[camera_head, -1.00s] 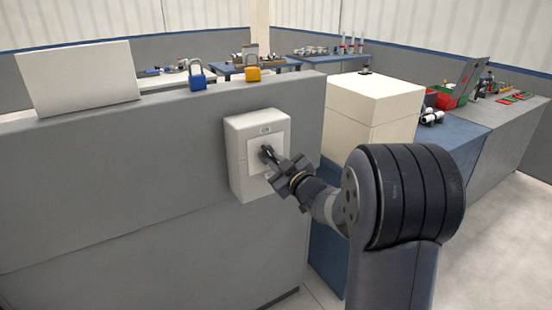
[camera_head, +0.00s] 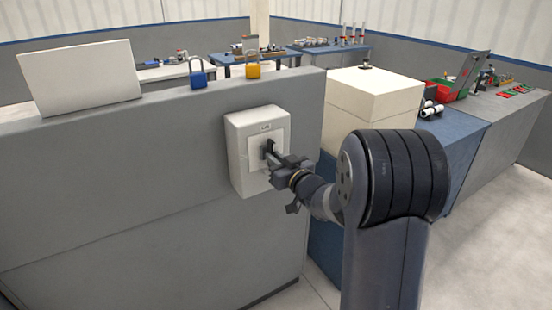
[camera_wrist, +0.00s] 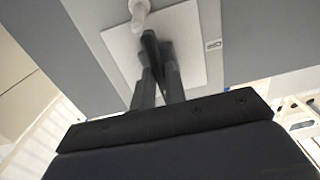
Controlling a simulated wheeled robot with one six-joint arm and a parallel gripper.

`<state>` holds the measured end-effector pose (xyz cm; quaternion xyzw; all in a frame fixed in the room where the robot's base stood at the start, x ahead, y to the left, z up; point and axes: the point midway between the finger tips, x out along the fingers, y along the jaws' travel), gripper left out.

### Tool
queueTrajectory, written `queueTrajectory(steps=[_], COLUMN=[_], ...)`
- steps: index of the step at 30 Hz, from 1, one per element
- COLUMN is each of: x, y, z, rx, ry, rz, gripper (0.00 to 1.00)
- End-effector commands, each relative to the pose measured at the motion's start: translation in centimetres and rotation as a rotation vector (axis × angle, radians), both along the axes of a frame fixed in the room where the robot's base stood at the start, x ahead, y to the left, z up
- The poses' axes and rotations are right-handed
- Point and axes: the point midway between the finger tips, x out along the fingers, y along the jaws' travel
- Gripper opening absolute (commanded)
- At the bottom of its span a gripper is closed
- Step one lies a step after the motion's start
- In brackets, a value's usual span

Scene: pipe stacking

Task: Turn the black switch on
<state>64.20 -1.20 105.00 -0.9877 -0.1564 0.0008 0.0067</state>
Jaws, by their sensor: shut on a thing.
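The black switch (camera_head: 267,147) sits on a white plate (camera_head: 257,160) on the front of a white box (camera_head: 242,165). The box is fixed to the grey panel. My gripper (camera_head: 272,158) reaches the switch from the right, with its fingers shut on the switch. In the wrist view, the two dark fingers (camera_wrist: 158,75) come together in front of the white plate (camera_wrist: 190,40). The fingers hide most of the switch, and its exact angle is hard to tell.
A blue padlock (camera_head: 198,78) and a yellow padlock (camera_head: 253,69) stand on top of the grey panel (camera_head: 120,190), beside a white board (camera_head: 80,80). A cream box (camera_head: 380,100) and a blue workbench (camera_head: 460,135) are at the right. Open floor shows at the far right.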

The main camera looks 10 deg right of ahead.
Motion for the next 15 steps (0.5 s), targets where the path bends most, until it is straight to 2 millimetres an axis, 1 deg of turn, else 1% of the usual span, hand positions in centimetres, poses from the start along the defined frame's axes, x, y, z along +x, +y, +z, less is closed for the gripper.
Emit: queueTrajectory(steps=[9,10,15], x=[-0.03,-0.03,-0.02], y=[0.00,0.00,0.00], z=[-0.17,-0.17,-0.12], rx=[0.004,0.004,0.002], ry=[0.004,0.004,0.003], rz=[-0.001,-0.001,0.000], gripper=[0.00,0.13,0.27])
